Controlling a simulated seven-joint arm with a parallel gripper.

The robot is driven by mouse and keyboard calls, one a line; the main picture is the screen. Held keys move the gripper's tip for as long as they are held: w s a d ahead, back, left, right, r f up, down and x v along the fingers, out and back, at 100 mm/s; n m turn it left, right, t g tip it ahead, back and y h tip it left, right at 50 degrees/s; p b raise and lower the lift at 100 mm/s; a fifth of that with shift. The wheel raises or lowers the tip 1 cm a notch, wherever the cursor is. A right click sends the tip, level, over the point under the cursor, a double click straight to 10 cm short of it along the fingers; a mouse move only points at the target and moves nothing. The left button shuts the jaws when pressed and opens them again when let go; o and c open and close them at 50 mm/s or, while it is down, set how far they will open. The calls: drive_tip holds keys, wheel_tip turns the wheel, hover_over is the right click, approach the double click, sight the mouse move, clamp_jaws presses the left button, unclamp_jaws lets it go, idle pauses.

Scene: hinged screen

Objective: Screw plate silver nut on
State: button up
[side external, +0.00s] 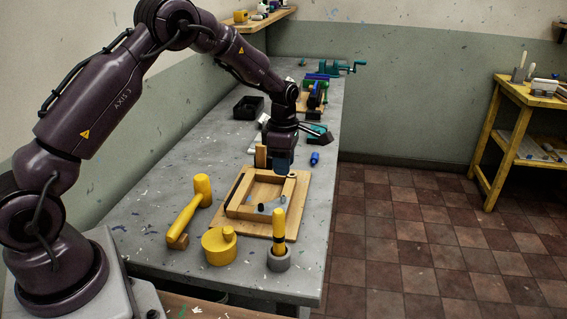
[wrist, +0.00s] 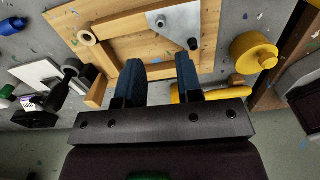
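A wooden frame (side external: 238,200) lies on a wooden board (side external: 215,221) on the bench. A flat grey plate (wrist: 185,20) lies across one frame corner; it also shows in the side view (side external: 266,216). A small silver round piece (wrist: 161,20) sits on the plate; I cannot tell whether it is a nut or a bolt end. A dark stud (wrist: 194,44) stands near the plate's edge. My gripper (wrist: 160,70) points down over the frame, its two blue fingers apart with nothing between them. In the side view my gripper (side external: 282,167) is at the frame's far side, away from the plate.
A blue piece (side external: 315,158) and a black bin (side external: 248,107) lie farther back.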

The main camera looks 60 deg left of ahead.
sight(284, 196)
drive_tip(key=shift+f, duration=0.35)
wheel_tip(284, 196, down, 8)
drive_tip(key=shift+f, duration=0.15)
drive_tip(key=c, duration=0.6)
drive_tip(key=m, duration=0.4)
drive_tip(key=shift+m, duration=0.4)
clamp_jaws()
drive_tip(key=m, duration=1.6)
drive_tip(key=shift+m, duration=0.4)
drive_tip(key=m, duration=0.5)
drive_tip(key=shift+m, duration=0.3)
drive_tip(key=m, duration=1.2)
drive_tip(key=shift+o, duration=1.6)
unclamp_jaws()
drive_tip(key=shift+m, duration=1)
drive_tip(key=o, duration=0.5)
